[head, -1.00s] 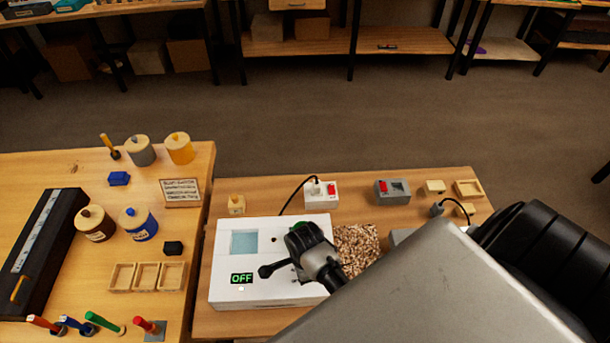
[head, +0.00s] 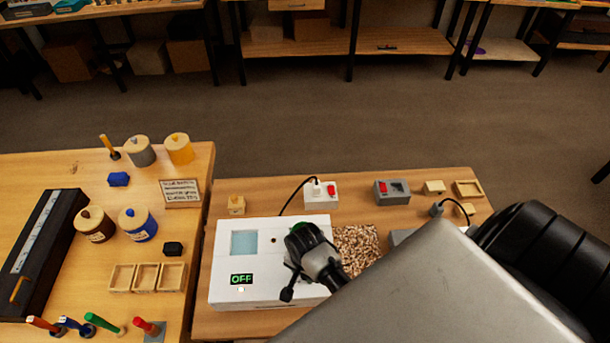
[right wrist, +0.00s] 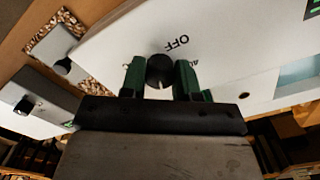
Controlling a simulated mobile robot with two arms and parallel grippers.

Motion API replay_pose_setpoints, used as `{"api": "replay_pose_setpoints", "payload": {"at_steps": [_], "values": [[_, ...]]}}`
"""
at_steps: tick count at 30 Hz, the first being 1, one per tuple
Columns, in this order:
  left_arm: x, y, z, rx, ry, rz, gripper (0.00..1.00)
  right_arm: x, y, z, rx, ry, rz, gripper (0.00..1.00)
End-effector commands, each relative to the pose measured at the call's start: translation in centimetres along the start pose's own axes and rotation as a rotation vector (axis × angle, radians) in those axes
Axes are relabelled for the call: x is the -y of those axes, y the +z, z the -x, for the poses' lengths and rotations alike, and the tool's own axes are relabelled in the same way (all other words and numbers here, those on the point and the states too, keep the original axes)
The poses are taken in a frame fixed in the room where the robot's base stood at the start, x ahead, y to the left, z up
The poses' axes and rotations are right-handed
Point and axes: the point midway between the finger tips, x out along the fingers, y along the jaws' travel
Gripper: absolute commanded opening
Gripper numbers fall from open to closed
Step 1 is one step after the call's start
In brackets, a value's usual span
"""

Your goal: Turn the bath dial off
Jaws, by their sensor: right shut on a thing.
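The white bath unit (head: 228,262) stands on the right bench, with a blue-grey bath window (head: 244,243) and a small display (head: 242,279) that reads OFF in green. Its black dial (right wrist: 160,70) shows in the right wrist view, with the printed word OFF just beyond it. My right gripper (right wrist: 160,80) is shut on the dial, its green-padded fingers at either side of it. In the head view my right gripper (head: 292,272) hides the dial. My left gripper is not in view.
A speckled mat (head: 357,247) lies right of the bath unit. A white switched socket (head: 322,193) with a black cable and a grey switch box (head: 392,192) stand behind it. Jars, trays and tools crowd the left bench (head: 75,170).

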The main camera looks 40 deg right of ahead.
Motion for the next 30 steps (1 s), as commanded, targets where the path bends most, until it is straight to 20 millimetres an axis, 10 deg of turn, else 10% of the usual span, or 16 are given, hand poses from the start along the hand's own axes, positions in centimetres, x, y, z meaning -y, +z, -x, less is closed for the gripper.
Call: {"api": "replay_pose_setpoints", "payload": {"at_steps": [30], "values": [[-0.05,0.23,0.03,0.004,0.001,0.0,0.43,-0.14,-0.29,0.14,-0.005,-0.001,0.969,0.07]]}}
